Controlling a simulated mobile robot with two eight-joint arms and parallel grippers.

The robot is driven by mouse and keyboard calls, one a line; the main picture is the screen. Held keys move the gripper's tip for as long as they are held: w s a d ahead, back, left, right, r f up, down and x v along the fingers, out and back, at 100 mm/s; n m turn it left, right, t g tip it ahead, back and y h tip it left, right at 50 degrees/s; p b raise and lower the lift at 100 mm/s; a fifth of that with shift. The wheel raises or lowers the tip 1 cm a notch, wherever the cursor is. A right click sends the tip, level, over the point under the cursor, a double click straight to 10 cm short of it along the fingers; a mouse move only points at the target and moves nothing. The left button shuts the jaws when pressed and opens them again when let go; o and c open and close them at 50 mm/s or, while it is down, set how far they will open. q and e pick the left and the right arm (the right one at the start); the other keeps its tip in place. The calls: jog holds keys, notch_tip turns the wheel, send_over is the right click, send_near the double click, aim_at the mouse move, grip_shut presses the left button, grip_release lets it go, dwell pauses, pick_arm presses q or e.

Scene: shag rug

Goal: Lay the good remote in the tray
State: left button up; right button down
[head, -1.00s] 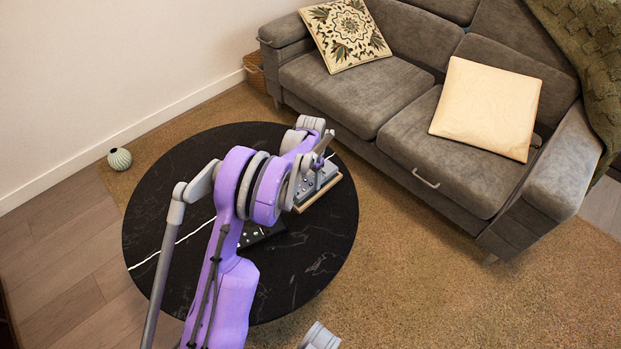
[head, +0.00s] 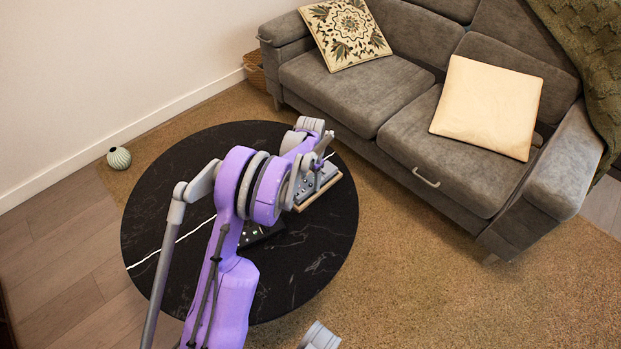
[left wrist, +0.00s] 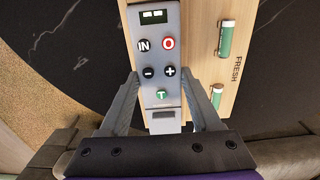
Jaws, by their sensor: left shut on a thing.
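The grey remote (left wrist: 157,92) has a small display and IN, O, minus, plus and T buttons. My left gripper (left wrist: 160,92) is shut on it, with one finger on each side. In the head view my left gripper (head: 318,163) is over the far right part of the round table. The light wooden tray (left wrist: 240,100) lies under and to the right of the remote, marked FRESH, with green cylinders on it. Its edge shows in the head view (head: 318,196). I cannot tell whether the remote touches the tray. My right gripper's fingers are not visible.
The round black table (head: 310,255) stands on the rug. A dark object with small buttons (head: 262,231) lies on it, partly hidden by my arm. The grey sofa (head: 455,150) stands behind and right. A ribbed vase (head: 119,158) sits on the floor left.

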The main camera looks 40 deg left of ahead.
aim_at(310, 181)
pick_arm(q)
jog(key=shift+f+b, duration=0.45)
jog(key=shift+f, duration=0.3)
jog(key=o, duration=1.5)
jog(key=shift+o, duration=0.2)
notch_tip(310, 181, up, 11)
jog(key=p, duration=0.3)
